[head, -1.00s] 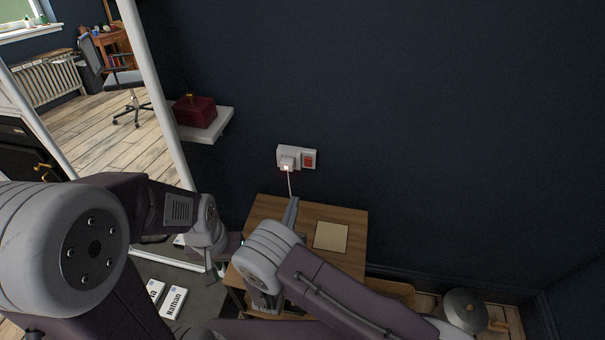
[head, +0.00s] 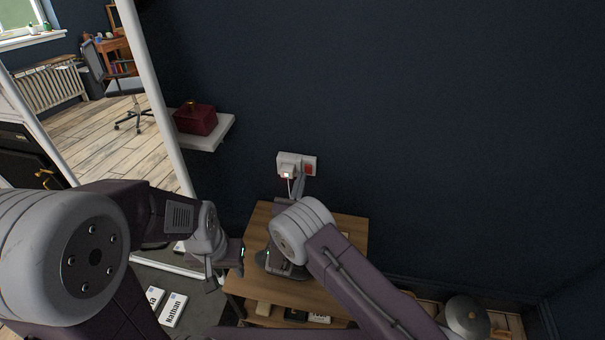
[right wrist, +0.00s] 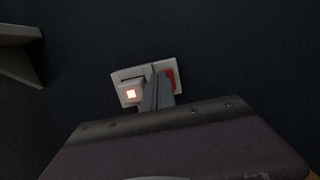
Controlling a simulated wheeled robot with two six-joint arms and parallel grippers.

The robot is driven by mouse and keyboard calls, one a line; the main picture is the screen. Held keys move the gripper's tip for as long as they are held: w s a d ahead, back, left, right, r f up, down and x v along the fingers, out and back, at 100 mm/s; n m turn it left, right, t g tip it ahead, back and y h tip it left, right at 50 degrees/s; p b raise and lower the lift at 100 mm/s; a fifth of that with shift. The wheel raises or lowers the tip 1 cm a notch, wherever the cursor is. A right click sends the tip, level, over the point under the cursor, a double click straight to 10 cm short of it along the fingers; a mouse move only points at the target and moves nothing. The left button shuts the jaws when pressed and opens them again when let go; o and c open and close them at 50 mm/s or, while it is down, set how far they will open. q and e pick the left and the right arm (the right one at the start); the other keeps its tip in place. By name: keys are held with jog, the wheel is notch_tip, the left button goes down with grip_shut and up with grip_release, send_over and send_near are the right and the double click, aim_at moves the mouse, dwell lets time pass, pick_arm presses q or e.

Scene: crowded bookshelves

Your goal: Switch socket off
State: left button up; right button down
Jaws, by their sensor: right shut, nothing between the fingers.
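A white wall socket (head: 288,158) is on the dark wall, with a white plug (head: 286,171) and cord at its left. The plug has a lit indicator. A red switch (head: 309,168) is at the socket's right. The switch also shows in the right wrist view (right wrist: 171,79), partly hidden by my fingers. My right gripper (head: 300,180) is shut and empty, its tips just below and in front of the switch; I cannot tell whether they touch. My left gripper (head: 228,262) is low at the left, away from the socket; its fingers are unclear.
A wooden side table (head: 345,228) stands below the socket, under my right arm. A white wall shelf (head: 212,138) with a red box (head: 195,119) is to the left. A white-framed mirror (head: 160,90) stands further left. The wall to the right is clear.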

aim_at(308, 169)
jog(key=shift+x, duration=1.45)
